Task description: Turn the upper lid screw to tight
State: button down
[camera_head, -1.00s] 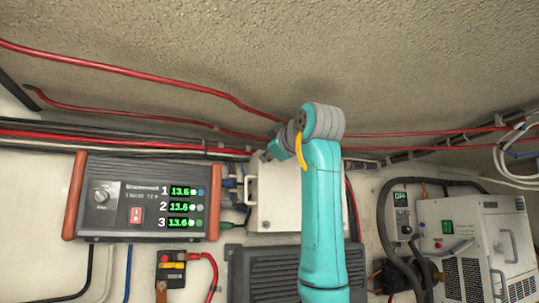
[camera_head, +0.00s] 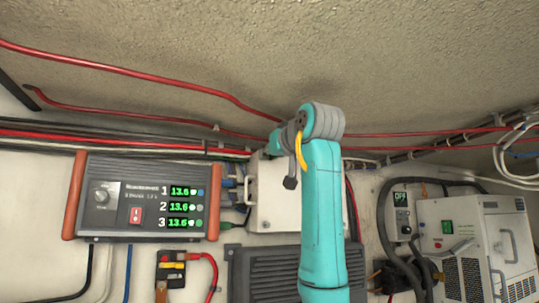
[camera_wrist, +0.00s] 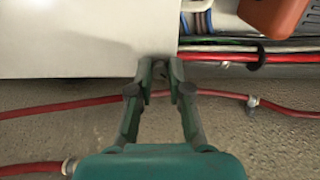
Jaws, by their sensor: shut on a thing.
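The white box lid (camera_head: 270,215) is on the wall, partly behind my arm in the head view. It fills the upper left of the wrist view (camera_wrist: 80,38). My gripper (camera_wrist: 160,68) has its fingertips close together at the lid's edge, near a corner, with a narrow gap between them. They are shut on the upper lid screw, which is mostly hidden between the fingertips, so its turn position cannot be read. In the head view the gripper's tips and the upper screw are hidden by my wrist and arm.
Red cables (camera_head: 130,80) run along the ceiling and close by my fingers. A meter unit with red side grips (camera_head: 140,200) hangs left of the box. A dark finned unit (camera_head: 265,275) is below. A white cabinet (camera_head: 475,245) stands at right.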

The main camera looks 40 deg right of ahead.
jog(key=m, duration=0.9)
jog(key=shift+m, duration=0.3)
dwell(0.5)
jog(key=c, duration=1.1)
grip_release()
jog(key=v, duration=1.2)
